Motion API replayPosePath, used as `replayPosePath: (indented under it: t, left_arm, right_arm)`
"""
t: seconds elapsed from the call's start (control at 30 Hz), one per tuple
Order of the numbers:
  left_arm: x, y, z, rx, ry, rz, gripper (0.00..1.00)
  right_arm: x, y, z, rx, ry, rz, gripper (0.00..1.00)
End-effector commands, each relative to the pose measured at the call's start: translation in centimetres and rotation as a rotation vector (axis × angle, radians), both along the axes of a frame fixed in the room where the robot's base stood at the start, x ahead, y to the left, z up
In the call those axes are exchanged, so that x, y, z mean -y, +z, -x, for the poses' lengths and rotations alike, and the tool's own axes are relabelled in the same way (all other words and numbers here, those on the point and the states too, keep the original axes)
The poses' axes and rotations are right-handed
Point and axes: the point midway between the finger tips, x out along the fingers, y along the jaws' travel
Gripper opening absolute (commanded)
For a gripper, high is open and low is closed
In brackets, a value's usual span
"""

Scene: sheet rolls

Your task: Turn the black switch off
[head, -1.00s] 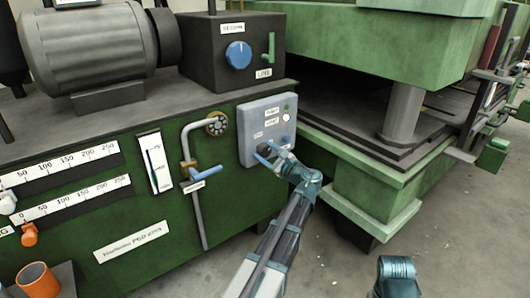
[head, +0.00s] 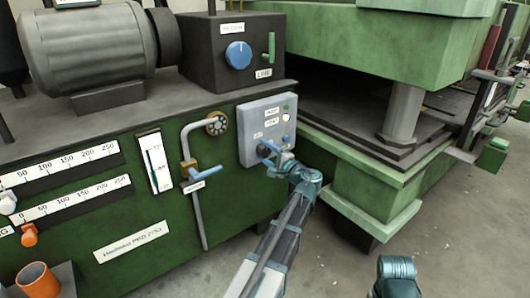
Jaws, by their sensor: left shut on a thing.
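The grey control panel (head: 250,121) is on the green machine's front, at its right end. The black switch (head: 263,151) sits low on the left of this panel, mostly hidden by my fingers. My left gripper (head: 269,153) is at the panel, its fingers shut on the black switch. The switch's exact angle cannot be told.
To the left are a bent pipe with a blue-handled valve (head: 202,174) and gauge scales. A green press (head: 380,190) stands close on the right.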

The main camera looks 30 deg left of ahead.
Motion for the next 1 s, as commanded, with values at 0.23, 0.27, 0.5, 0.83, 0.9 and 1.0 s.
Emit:
replayPosePath:
  t: [0.23,0.27,0.5,0.83,0.9,1.0]
  left_arm:
    - [0.05,-0.07,0.14,0.061,0.0,0.027,0.06]
    - [0.06,-0.07,0.14,0.065,0.0,0.029,0.06]
    - [0.06,-0.08,0.15,0.078,0.001,0.036,0.06]
    - [0.06,-0.09,0.15,0.077,0.002,0.035,0.75]
    - [0.04,-0.07,0.13,0.077,0.0,0.034,0.87]
    - [0.04,-0.06,0.09,0.077,0.0,0.034,0.92]
  right_arm:
    - [0.0,-0.02,0.0,0.0,0.0,0.0,0.5]
    - [0.0,-0.02,0.0,0.0,0.0,0.0,0.5]
    - [0.0,-0.03,0.0,0.0,0.0,0.0,0.5]
    - [0.0,-0.03,0.0,0.0,0.0,0.0,0.5]
    - [0.0,-0.02,0.0,0.0,0.0,0.0,0.5]
    - [0.0,-0.02,0.0,0.0,0.0,0.0,0.5]
